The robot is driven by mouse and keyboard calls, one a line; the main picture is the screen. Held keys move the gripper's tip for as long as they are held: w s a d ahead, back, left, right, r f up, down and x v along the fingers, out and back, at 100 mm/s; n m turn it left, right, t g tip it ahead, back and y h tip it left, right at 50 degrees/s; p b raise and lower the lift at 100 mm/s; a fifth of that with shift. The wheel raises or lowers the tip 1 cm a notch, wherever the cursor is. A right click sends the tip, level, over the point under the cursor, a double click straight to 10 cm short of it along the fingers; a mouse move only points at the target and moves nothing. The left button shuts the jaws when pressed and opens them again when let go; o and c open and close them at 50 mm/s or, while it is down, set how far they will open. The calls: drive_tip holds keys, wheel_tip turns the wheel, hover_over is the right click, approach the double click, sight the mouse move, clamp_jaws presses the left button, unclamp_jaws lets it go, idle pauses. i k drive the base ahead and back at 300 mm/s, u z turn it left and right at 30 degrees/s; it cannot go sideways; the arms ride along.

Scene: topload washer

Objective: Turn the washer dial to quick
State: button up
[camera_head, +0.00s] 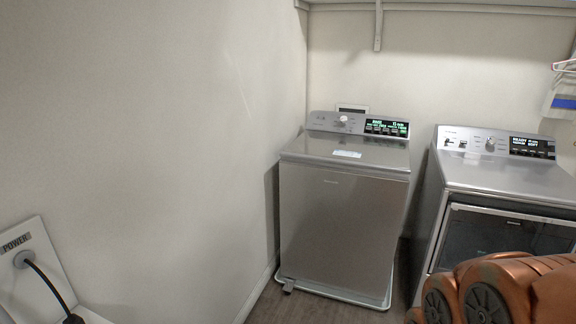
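The topload washer (340,235) is a grey metal box in the middle of the head view, with its lid (345,148) closed. Its round, light dial (343,120) sits on the raised control panel at the back. To the right of the dial is a lit green display (386,127); its text is too small to read surely, so the dial's setting cannot be told. My gripper is not in view. Only orange-brown links of my arm show at the bottom right, well apart from the washer.
A second machine (505,182) with a front door and its own display stands on the right. A wall runs close along the washer's left. A shelf (450,8) is above. A power panel (28,262) with a black cable is at lower left. Some floor (325,308) shows in front.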

sight(344, 120)
drive_tip(key=u, duration=0.15)
drive_tip(key=i, duration=3.55)
